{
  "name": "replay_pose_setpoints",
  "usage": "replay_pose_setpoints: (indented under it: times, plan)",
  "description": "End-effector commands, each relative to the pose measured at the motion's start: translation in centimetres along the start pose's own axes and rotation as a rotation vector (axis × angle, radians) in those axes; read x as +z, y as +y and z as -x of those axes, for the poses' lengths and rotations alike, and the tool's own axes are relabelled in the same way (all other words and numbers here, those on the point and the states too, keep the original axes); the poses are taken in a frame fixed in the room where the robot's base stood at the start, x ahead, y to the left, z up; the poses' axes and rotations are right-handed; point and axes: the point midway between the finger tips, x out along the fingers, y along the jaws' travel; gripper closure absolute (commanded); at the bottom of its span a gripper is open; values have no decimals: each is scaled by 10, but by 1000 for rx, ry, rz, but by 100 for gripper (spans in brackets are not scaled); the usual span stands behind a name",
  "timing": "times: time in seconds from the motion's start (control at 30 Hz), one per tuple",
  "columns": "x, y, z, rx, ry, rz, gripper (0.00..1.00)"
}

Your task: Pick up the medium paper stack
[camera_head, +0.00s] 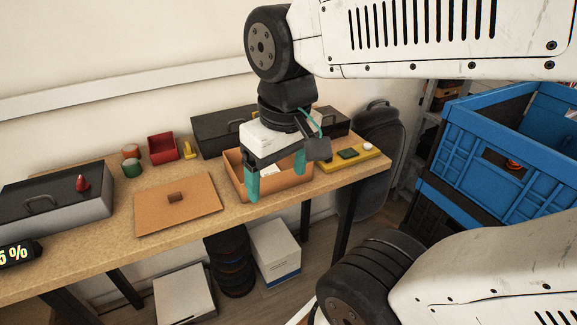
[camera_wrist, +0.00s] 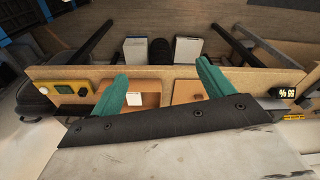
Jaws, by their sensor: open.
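An open orange-brown box (camera_head: 288,196) stands on the bench at its right part. A small white piece that looks like paper (camera_head: 269,169) shows inside it, and in the wrist view too (camera_wrist: 134,98). Its size cannot be told, as my gripper hides much of the box. My gripper (camera_head: 276,184) has two teal fingers, which also show in the wrist view (camera_wrist: 162,74). It is open and empty, pointing down over the box. In the head view one finger overlaps the box's front left side; contact cannot be told.
A flat tan lid with a brown knob (camera_head: 160,212) lies left of the box. A grey toolbox (camera_head: 65,220), a red bin (camera_head: 162,147) and a yellow device (camera_head: 328,162) are on the bench. White boxes (camera_head: 275,252) stand below. A blue crate (camera_head: 500,150) is at right.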

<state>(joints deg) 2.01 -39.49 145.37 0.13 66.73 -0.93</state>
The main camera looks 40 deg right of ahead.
Motion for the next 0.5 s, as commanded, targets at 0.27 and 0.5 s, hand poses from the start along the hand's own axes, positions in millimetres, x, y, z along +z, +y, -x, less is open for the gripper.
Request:
replay_pose_setpoints:
  times: [0.27,0.5]
  plan:
    - [-106,49,-52,7,47,-112,20]
    - [-176,114,-119,30,104,-208,20]
